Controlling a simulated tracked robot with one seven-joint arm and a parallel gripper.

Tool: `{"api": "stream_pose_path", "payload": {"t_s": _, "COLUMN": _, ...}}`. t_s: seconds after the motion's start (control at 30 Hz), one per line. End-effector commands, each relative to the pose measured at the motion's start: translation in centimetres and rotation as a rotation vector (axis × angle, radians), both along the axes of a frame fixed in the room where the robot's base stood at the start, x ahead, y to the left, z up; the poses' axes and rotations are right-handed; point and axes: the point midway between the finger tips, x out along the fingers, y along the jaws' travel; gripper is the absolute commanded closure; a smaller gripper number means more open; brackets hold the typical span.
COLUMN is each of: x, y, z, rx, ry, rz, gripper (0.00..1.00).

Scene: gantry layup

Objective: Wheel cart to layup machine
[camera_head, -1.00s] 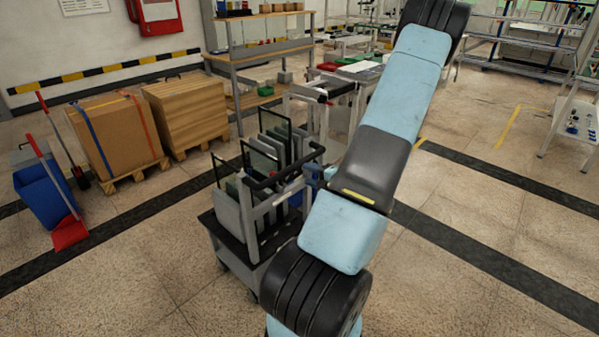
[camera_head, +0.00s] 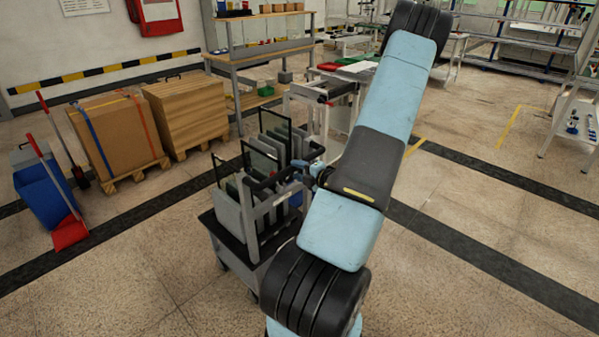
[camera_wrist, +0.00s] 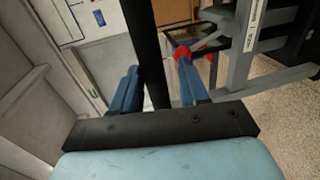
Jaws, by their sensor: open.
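The cart (camera_head: 232,237) stands on the floor in the middle of the head view, just left of my arm. It has a dark deck, grey uprights and a black push handle (camera_head: 276,180). Several framed glass and grey panels (camera_head: 262,160) stand upright on it. My gripper (camera_head: 308,170) is at the handle end, partly hidden by my arm. In the wrist view its two blue fingers (camera_wrist: 158,75) are apart, with a black bar (camera_wrist: 143,35), apparently the cart handle, between them; contact is unclear. I cannot pick out the layup machine for sure.
Cartons on pallets (camera_head: 185,112), a blue bin (camera_head: 48,190) and a red dustpan (camera_head: 70,232) stand at left. A workbench (camera_head: 262,50) is behind the cart. Racks (camera_head: 520,45) and a white-legged table (camera_head: 575,120) are at right. The floor (camera_head: 470,240) right of my arm is clear.

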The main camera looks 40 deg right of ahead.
Motion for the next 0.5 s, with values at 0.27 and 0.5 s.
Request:
{"api": "stream_pose_path", "payload": {"t_s": 0.27, "x": -0.2, "y": 0.0, "z": -0.32, "rx": 0.003, "ry": 0.009, "rz": -0.002, "gripper": 0.92}}
{"api": "stream_pose_path", "payload": {"t_s": 0.5, "x": -0.31, "y": 0.04, "z": -0.52, "rx": 0.005, "ry": 0.014, "rz": -0.002, "gripper": 1.0}}
